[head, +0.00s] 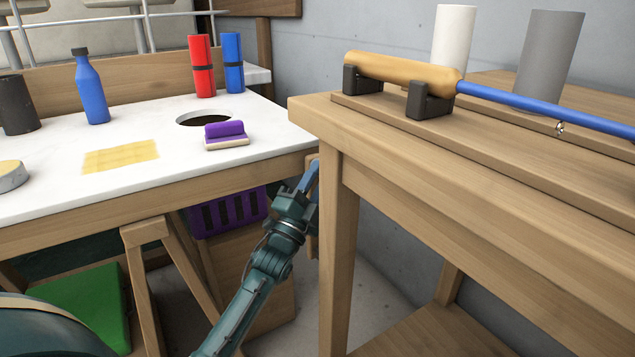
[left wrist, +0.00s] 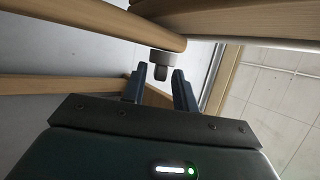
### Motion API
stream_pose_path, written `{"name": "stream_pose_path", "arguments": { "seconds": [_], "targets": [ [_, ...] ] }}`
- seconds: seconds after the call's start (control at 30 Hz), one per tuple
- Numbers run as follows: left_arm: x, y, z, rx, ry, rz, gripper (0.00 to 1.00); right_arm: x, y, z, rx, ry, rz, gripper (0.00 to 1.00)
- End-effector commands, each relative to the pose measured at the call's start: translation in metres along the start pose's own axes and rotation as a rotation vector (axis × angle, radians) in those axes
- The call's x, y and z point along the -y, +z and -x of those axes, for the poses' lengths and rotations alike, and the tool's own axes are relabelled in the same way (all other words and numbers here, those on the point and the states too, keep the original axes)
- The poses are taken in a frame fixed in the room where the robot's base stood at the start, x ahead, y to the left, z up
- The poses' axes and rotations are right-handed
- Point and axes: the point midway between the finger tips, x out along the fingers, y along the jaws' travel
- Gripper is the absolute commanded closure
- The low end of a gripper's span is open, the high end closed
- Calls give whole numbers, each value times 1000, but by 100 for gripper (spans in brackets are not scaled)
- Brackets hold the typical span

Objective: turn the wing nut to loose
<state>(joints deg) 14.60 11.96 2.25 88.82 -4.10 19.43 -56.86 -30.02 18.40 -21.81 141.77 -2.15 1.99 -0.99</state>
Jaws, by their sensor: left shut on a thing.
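In the head view my left gripper (head: 310,178) reaches up beside the near leg of the wooden bench (head: 340,230). The wing nut is hidden there. My right gripper is not in view.
A blue shaft with a wooden grip (head: 405,72) rests in dark holders on the bench. A white counter (head: 60,200) at left carries a blue bottle (head: 92,90), red (head: 202,68) and blue (head: 233,65) cylinders, and a purple block (head: 225,132). A purple crate (head: 230,213) stands below.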

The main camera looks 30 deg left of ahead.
Motion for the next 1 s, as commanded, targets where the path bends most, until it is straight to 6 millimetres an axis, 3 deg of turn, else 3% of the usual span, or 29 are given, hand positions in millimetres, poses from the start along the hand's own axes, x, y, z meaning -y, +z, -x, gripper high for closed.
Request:
{"name": "stream_pose_path", "arguments": {
  "seconds": [0.17,0.2,0.27,0.57,0.77,1.0],
  "targets": [
    [-1,1,1,2,3,1,94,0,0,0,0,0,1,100],
    [-1,1,1,2,3,1,70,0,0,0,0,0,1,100],
    [-1,1,1,2,3,1,65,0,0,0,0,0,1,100],
    [0,0,4,2,4,0,65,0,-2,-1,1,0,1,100],
    [1,0,35,3,6,-1,65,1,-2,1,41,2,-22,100],
    [0,0,90,4,7,1,65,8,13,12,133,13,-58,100]
  ]
}}
